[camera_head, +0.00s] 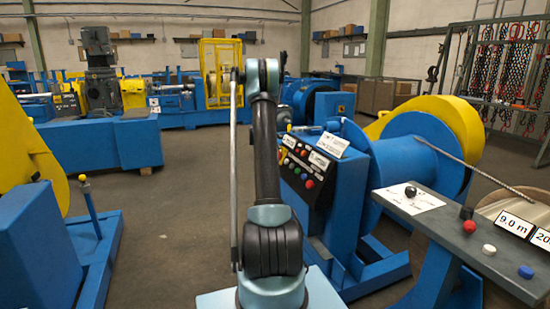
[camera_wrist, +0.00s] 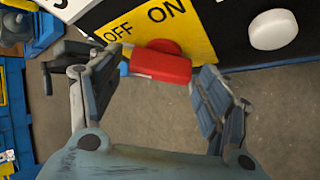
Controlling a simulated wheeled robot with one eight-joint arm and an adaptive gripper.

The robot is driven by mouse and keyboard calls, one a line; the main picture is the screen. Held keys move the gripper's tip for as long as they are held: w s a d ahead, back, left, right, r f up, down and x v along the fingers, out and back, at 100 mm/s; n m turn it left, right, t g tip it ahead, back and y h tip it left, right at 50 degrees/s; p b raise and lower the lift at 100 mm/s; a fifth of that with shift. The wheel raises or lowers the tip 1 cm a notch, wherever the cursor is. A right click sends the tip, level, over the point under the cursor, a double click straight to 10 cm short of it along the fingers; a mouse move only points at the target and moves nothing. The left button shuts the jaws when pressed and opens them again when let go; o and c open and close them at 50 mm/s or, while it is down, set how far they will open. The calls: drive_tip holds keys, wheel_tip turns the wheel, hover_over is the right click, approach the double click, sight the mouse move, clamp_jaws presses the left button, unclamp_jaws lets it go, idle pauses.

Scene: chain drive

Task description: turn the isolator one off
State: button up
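In the wrist view, the isolator shows as a yellow plate (camera_wrist: 195,42) lettered OFF and ON, with a red handle (camera_wrist: 160,67) at its lower edge. The plate appears tilted in the picture. I cannot tell for sure which word the handle points at. My gripper (camera_wrist: 158,88) is open, with one dark finger left of the red handle and the other to its right. The handle lies between and beyond the fingertips, and nothing is held. Contact with the left finger cannot be made out.
A white round knob (camera_wrist: 273,30) sits on a dark panel right of the plate. In the head view, a sloped button panel (camera_head: 308,170) and a grey console (camera_head: 440,222) stand right of my arm. Open floor (camera_head: 172,210) lies to the left.

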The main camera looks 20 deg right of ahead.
idle(0.3)
drive_tip(key=v, duration=1.1)
drive_tip(key=shift+s+a+r, duration=0.2)
drive_tip(key=shift+s+r, duration=0.05)
drive_tip(key=shift+r, duration=0.05)
drive_tip(key=s+a+r+m+y, duration=0.1)
drive_tip(key=s+a+r+m, duration=0.3)
drive_tip(key=s, duration=0.6)
drive_tip(key=s+a+r+g+y, duration=0.1)
drive_tip(key=s+a, duration=0.5)
drive_tip(key=s, duration=0.5)
drive_tip(key=s+a+r+m+y, duration=0.1)
drive_tip(key=s+a+r+m, duration=0.3)
drive_tip(key=s, duration=0.6)
drive_tip(key=s+a+f+m+y, duration=0.1)
drive_tip(key=s+a+f, duration=0.2)
drive_tip(key=s, duration=0.7)
drive_tip(key=s+a+f+m+g+y, duration=0.1)
drive_tip(key=s+a+f, duration=0.3)
drive_tip(key=s, duration=0.6)
drive_tip(key=s+a+f+m+g+y, duration=0.1)
drive_tip(key=s+a+f+m, duration=0.1)
drive_tip(key=s+a+f, duration=0.2)
drive_tip(key=s+f, duration=0.3)
drive_tip(key=s, duration=0.4)
drive_tip(key=shift+f+y, duration=0.3)
drive_tip(key=shift+y, duration=0.1)
